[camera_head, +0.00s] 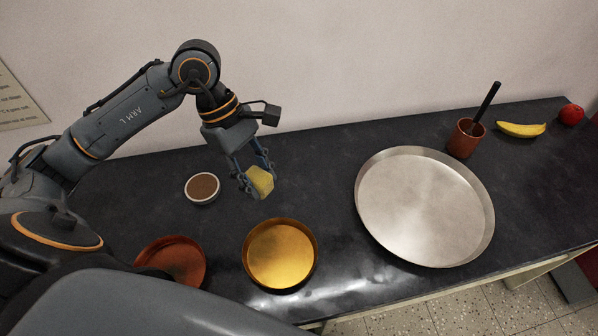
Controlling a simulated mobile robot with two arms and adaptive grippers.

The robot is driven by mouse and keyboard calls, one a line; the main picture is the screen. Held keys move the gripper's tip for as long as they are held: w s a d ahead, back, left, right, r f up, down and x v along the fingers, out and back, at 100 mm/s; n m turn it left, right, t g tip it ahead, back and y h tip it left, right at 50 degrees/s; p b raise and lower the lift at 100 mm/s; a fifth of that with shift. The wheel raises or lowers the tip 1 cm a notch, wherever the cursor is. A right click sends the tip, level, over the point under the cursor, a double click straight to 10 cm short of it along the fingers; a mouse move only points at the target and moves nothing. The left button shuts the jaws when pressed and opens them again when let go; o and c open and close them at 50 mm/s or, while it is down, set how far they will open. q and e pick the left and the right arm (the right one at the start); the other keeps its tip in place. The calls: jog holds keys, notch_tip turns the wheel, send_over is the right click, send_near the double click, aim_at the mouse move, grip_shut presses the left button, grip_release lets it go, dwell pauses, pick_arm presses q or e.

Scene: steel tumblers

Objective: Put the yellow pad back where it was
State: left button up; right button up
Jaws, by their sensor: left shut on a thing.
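The yellow pad (261,181) is a small yellow block in the head view, left of centre. My left gripper (256,182) is shut on it and holds it above the dark counter, a little behind the gold round tray (280,254). The fingers hide part of the pad. My right gripper is not in view.
A reddish-brown dish (172,261) is at front left, partly hidden by my body. A small brown-filled bowl (202,188) stands behind it. A large steel tray (424,206) is at right, with a brown cup (465,139), a banana (521,130) and a red fruit (571,114) beyond.

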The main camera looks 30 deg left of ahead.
pick_arm(q)
jog(key=shift+a, duration=0.1)
jog(key=w+f+p, duration=0.3)
jog(key=w+f, duration=0.1)
jog(key=w, duration=0.5)
jog(key=p, duration=0.1)
send_over(296, 179)
jog(key=a, duration=0.1)
jog(key=f, duration=0.4)
jog(key=shift+s+a+f, duration=0.15)
jog(key=shift+s+f, duration=0.2)
jog(key=shift+w+f, duration=0.35)
jog(key=shift+f, duration=0.15)
notch_tip(296, 179, down, 2)
jog(key=shift+f+p, duration=0.1)
jog(key=shift+p, duration=0.6)
jog(key=shift+f, duration=0.7)
jog(key=o, duration=1.1)
jog(key=shift+r, duration=0.1)
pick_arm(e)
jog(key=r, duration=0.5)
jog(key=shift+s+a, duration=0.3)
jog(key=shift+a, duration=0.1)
